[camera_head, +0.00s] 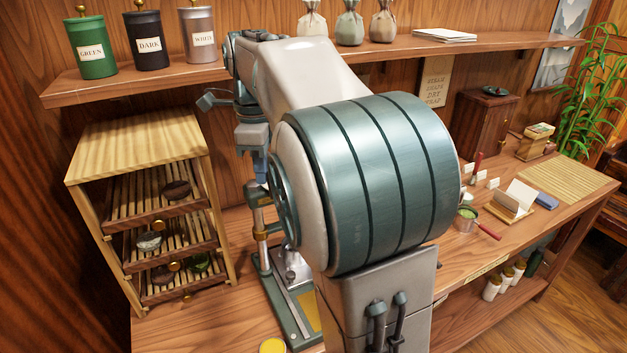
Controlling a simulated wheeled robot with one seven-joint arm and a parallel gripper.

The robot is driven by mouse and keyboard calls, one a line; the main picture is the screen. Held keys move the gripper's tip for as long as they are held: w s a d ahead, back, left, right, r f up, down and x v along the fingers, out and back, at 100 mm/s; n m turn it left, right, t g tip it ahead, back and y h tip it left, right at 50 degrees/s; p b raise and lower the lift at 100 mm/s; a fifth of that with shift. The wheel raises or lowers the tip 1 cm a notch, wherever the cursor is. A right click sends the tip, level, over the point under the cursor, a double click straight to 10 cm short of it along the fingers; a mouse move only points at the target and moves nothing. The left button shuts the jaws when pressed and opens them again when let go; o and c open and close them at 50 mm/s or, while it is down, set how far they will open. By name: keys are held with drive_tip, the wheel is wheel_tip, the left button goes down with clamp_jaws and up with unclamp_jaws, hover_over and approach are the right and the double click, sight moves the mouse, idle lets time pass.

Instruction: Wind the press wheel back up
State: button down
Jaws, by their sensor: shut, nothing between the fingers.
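The tea press stands on the bench behind my arm, with its green base (292,322) and a steel post with a brass collar (262,232) in view. My arm covers most of the press. A dark teal curved rim shows along the left side of my large arm joint; I cannot tell whether it is the press wheel or part of my arm. My gripper (262,172) points down just left of that rim, above the post, partly hidden by my arm. It is shut and empty. I cannot tell whether it touches the wheel.
A wooden drying rack (135,135) with tea cakes on slatted trays stands close on the left. A wall shelf (150,82) with canisters and pouches runs behind my arm. A yellow round item (272,346) sits at the front. A strainer and cards lie on the right bench.

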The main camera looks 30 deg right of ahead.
drive_tip(key=shift+s+d+b, duration=0.3)
drive_tip(key=shift+s+d, duration=0.9)
drive_tip(key=shift+d, duration=0.1)
drive_tip(key=shift+d, duration=0.1)
drive_tip(key=d, duration=0.1)
drive_tip(key=s+d, duration=0.1)
drive_tip(key=d, duration=0.1)
drive_tip(key=shift+s, duration=0.2)
drive_tip(key=shift+d, duration=0.1)
